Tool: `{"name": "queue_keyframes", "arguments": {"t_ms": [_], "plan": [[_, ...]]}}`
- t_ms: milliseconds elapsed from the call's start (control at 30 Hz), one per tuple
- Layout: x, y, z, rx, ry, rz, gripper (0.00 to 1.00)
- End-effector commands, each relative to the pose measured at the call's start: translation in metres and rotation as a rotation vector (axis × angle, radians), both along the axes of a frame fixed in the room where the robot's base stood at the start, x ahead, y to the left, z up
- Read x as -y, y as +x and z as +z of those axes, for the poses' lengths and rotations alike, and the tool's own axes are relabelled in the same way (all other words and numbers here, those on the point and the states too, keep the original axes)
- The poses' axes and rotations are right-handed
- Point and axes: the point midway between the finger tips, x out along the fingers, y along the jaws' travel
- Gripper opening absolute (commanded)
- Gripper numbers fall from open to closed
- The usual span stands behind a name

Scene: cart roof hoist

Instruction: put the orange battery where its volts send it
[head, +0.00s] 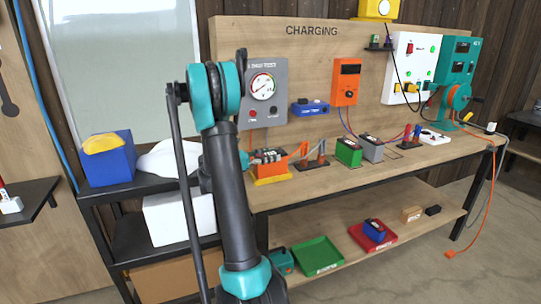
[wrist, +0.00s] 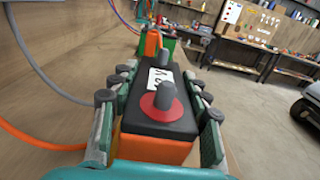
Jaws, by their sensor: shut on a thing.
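The orange battery (head: 272,180) is at the left end of the workbench in the head view. In the wrist view the orange battery (wrist: 155,149) has a black top, two grey posts, a red ring around the near post and a white label I cannot read. My gripper (wrist: 158,100) is shut on it, with a finger along each side; my gripper (head: 268,157) also shows over its top in the head view. I cannot tell whether the battery touches the bench. A round dial tester (head: 263,88) is on the board behind. A green tray (head: 318,256) and a red tray (head: 377,242) lie on the lower shelf.
Right of the orange battery are test clips (head: 314,158), a green battery (head: 348,151) and a grey battery (head: 371,149). A blue battery (head: 374,230) sits in the red tray. A hand-cranked teal machine (head: 457,99) is at the right. Wires hang over the bench.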

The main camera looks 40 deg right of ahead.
Motion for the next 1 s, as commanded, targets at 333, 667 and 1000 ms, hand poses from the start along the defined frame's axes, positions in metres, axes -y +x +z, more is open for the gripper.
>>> {"name": "queue_keyframes", "arguments": {"t_ms": [333,667,1000], "plan": [[0.0,0.0,-0.006,-0.001,-0.003,0.0,0.0],[0.0,0.0,-0.012,-0.001,-0.003,0.0,0.0],[0.0,0.0,-0.015,0.0,-0.002,0.0,0.71]]}}
